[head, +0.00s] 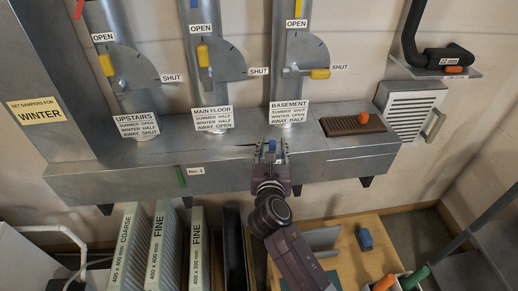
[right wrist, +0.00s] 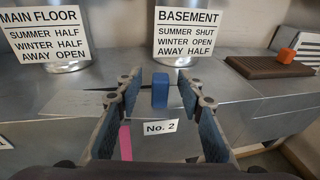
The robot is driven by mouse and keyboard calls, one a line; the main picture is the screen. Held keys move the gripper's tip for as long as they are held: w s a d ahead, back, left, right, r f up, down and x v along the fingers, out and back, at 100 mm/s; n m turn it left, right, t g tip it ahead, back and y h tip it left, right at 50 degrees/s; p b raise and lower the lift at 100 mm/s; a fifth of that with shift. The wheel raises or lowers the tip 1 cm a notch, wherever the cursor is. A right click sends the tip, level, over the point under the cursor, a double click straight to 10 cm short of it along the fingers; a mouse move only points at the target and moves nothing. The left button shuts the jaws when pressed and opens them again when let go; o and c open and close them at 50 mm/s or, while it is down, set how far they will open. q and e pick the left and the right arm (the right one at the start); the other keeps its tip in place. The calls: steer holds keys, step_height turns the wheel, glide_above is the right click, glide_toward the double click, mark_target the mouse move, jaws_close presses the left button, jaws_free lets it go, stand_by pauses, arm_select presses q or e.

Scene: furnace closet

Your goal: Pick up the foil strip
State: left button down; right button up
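I cannot make out the foil strip for certain. A small blue block (head: 272,146) stands at the front edge of the metal duct (head: 225,172), below the BASEMENT label. It also shows in the right wrist view (right wrist: 160,90); whether it belongs to the strip I cannot tell. My right gripper (head: 271,150) is open, with its fingers on either side of the blue block and gaps visible in the right wrist view (right wrist: 164,88). A thin dark line (right wrist: 92,89) lies on the duct just left of the fingers. My left gripper is out of view.
A brown grille (head: 345,125) with an orange block lies on the duct to the right. Damper pipes rise behind. Pleated filters (head: 163,245) stand below left. A wooden table (head: 345,262) below right carries a grey piece (head: 322,238) and a blue item (head: 365,239).

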steer(key=shift+c, duration=0.4)
jaws_close()
steer(key=shift+r, duration=0.1)
step_height(320, 180, up, 19)
steer(key=p, duration=0.1)
steer(key=w+f+y+p, duration=0.1)
steer(key=f, duration=0.5)
steer(key=w+f+n+y+p, duration=0.1)
steer(key=w+f, duration=0.1)
steer(key=f, duration=0.4)
steer(key=w+d+f+n+y+p, duration=0.1)
steer(key=f, duration=0.5)
steer(key=shift+w+d+p, duration=0.1)
steer(key=shift+w+p, duration=0.25)
steer(key=shift+p, duration=0.05)
steer(key=shift+f+b, duration=0.45)
steer(key=shift+f, duration=0.2)
stand_by(0.3)
